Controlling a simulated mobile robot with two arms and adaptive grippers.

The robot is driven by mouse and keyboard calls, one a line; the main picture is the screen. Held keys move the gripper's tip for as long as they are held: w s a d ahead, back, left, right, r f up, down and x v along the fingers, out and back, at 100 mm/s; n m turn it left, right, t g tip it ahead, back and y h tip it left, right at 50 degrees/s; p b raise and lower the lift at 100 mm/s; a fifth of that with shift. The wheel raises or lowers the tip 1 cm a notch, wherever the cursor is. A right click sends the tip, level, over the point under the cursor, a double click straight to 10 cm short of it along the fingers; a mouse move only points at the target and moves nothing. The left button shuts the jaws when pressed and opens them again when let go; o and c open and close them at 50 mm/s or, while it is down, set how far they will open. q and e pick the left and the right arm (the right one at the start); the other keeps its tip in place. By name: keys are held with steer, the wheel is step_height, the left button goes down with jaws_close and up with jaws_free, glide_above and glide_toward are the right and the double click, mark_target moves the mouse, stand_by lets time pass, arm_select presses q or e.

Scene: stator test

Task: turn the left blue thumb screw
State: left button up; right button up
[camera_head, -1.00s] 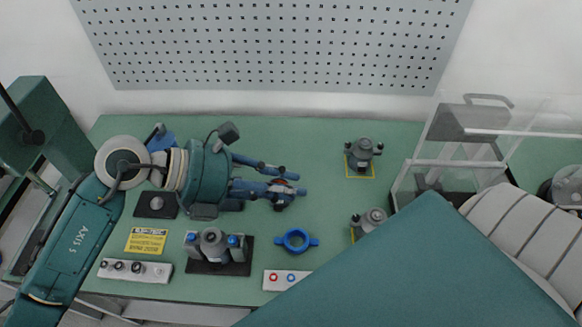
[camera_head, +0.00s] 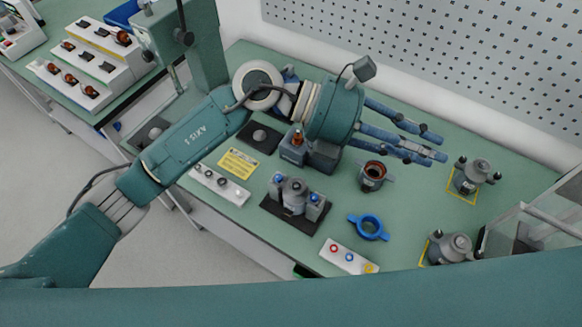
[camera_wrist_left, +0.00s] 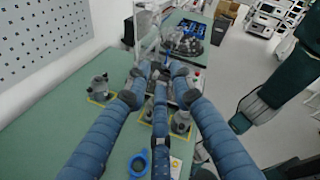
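The left blue thumb screw (camera_head: 278,178) is a small blue knob on the left post of a grey clamp fixture (camera_head: 294,191) on a dark base plate. A matching right blue thumb screw (camera_head: 313,197) sits on the other post. My left gripper (camera_head: 432,148) is above the bench, behind and right of the fixture, its blue fingers pointing right, apart from both screws. In the left wrist view the three fingers (camera_wrist_left: 160,85) are spread with nothing between them. The fixture is not visible there. My right gripper is not in view.
A copper-cored stator part (camera_head: 372,174), a blue ring (camera_head: 368,227) and a white button strip (camera_head: 348,256) lie right of the fixture. A yellow sign (camera_head: 239,163) and white strip (camera_head: 219,184) lie left. Grey fixtures (camera_head: 473,176) stand far right, near a clear-walled case (camera_head: 545,220).

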arm_select(q)
steer(key=w+d+r+n+t+h, duration=0.1)
steer(key=w+r+n+h, duration=0.15)
steer(key=r, duration=0.35)
steer(key=w+d+r+n+t+h, duration=0.1)
steer(key=w+r+h, duration=0.25)
steer(key=r, duration=0.35)
steer(key=w+a+r+n+t+h, duration=0.1)
steer(key=w+r+n+t, duration=0.2)
steer(key=w+n+t, duration=0.25)
steer(key=w+a+r+n+t, duration=0.1)
steer(key=w+r+n+t, duration=0.25)
steer(key=w+t, duration=0.2)
steer(key=w+a+f+n+t+y+b, duration=0.1)
steer(key=w+a+f+n+t+y, duration=0.15)
steer(key=w+n, duration=0.3)
steer(key=w+a+f+n+t+y, duration=0.1)
steer(key=w+f+n+t+y, duration=0.25)
steer(key=w, duration=0.25)
steer(key=g+y+b, duration=0.1)
steer(key=g+y, duration=1.3)
steer(key=y, duration=0.1)
glide_above(279, 177)
step_height(279, 177, down, 29)
steer(key=shift+n, duration=0.35)
step_height(279, 177, down, 10)
steer(key=shift+f+p, duration=0.15)
steer(key=shift+p, duration=1)
